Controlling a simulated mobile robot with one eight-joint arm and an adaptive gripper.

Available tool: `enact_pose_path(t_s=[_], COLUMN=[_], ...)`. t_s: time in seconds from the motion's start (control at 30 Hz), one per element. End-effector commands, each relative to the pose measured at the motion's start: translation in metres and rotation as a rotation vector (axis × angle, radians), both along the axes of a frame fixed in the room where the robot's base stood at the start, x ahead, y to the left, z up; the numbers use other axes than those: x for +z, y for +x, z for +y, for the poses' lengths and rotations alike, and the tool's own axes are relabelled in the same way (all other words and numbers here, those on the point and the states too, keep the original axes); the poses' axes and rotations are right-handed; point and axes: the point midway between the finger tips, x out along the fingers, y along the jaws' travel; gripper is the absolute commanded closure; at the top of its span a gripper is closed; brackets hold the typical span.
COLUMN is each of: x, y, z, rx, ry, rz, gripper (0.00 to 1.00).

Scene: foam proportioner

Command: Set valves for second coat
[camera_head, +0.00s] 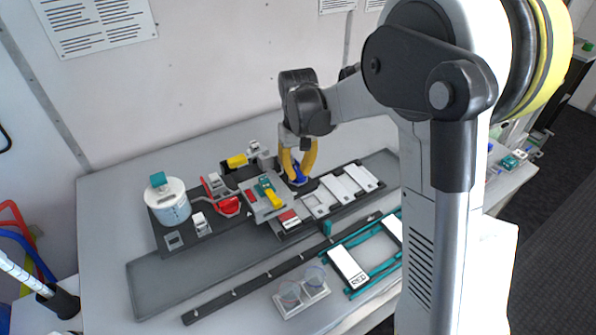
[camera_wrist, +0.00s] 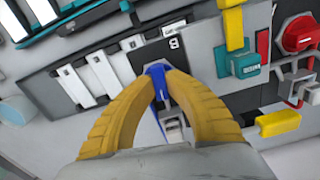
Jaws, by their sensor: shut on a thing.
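My gripper (camera_head: 297,172) has yellow fingers and is shut on a blue valve handle (camera_wrist: 158,84) at the back right of the proportioner panel. In the wrist view the fingertips meet around the handle. A yellow-and-teal lever (camera_head: 268,192) sits on the grey middle block; its teal end, which bears a label, shows in the wrist view (camera_wrist: 238,62). A red valve knob (camera_head: 229,205) is left of it and also shows in the wrist view (camera_wrist: 298,34). A yellow handle (camera_head: 237,161) lies at the back, close to my finger in the wrist view (camera_wrist: 278,123).
A white canister with a teal cap (camera_head: 170,203) stands at the panel's left. White plates (camera_head: 344,187) lie in slots at right. A teal rack (camera_head: 384,262) and clear cups (camera_head: 302,290) are in front. The tray's front left (camera_head: 170,275) is bare.

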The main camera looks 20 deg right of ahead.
Motion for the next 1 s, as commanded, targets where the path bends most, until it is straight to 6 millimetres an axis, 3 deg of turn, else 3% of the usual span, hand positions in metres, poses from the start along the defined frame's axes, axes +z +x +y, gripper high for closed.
enact_pose_path(t_s=[1.0], x=[-0.0006], y=[-0.0004], z=[0.0], rx=[-0.945], ry=[0.0], rz=[0.001], gripper=[1.0])
